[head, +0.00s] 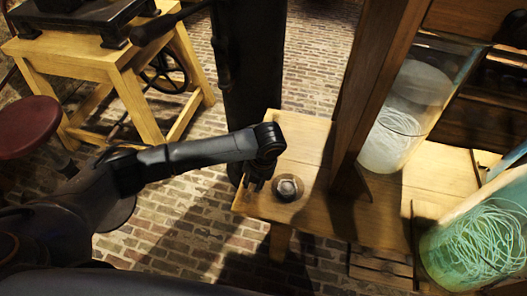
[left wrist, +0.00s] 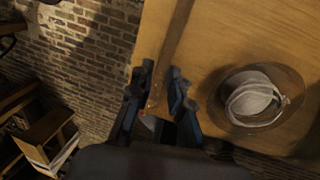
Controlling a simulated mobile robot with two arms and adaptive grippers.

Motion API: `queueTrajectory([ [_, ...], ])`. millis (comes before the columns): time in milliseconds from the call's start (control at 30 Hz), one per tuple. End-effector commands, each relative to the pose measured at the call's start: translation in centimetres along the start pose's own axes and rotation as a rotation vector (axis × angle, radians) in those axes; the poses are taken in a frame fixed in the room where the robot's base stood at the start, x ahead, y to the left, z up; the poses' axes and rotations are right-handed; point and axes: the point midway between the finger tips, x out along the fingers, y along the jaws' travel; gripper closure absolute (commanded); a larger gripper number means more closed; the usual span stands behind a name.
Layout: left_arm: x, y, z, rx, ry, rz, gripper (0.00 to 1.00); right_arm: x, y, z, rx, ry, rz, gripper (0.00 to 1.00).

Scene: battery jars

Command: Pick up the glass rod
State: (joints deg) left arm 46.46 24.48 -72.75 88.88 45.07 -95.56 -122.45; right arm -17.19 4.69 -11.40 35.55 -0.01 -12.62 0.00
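I cannot make out a glass rod for certain in either view. My left gripper (head: 256,183) hangs at the near left corner of the wooden table (head: 308,140), just left of a small round dish (head: 288,188). In the left wrist view its fingers (left wrist: 161,72) stand apart, with the table's edge behind the gap. A small orange spot shows low between the fingers; I cannot tell what it is. The dish (left wrist: 262,98) lies right of the fingers, apart from them, with a pale rounded thing in it. My right gripper is not in view.
A thick wooden post (head: 376,90) rises from the table right of the dish. Large glass jars (head: 410,115) with coiled pale strands stand farther right; another jar (head: 477,240) is nearer. A dark column (head: 248,70) stands behind my left gripper. Brick floor lies left of the table.

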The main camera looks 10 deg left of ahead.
Motion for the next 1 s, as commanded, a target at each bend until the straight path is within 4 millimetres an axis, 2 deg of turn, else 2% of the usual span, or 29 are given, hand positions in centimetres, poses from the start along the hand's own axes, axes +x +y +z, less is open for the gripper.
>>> queueTrajectory([
  [33,0.0,0.0,0.0,0.000,0.000,0.000,0.85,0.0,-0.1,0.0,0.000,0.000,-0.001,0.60],
  [100,-0.1,0.0,0.0,0.000,0.000,-0.001,1.00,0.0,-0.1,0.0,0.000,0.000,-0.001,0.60],
  [467,-0.2,0.0,0.1,-0.001,-0.001,-0.001,1.00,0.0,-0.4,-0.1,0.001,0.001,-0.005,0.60],
  [633,-1.1,0.1,0.1,-0.002,-0.003,-0.003,1.00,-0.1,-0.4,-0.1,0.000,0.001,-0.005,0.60],
  [800,-3.5,0.5,0.1,0.000,-0.004,-0.003,1.00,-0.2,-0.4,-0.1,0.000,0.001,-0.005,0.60],
  [867,-4.7,-0.3,-0.3,0.003,-0.004,-0.005,1.00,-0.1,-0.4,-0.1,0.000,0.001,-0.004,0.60],
  [1000,-8.4,-2.2,-1.4,0.005,-0.006,-0.006,1.00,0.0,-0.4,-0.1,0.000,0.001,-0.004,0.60],
])
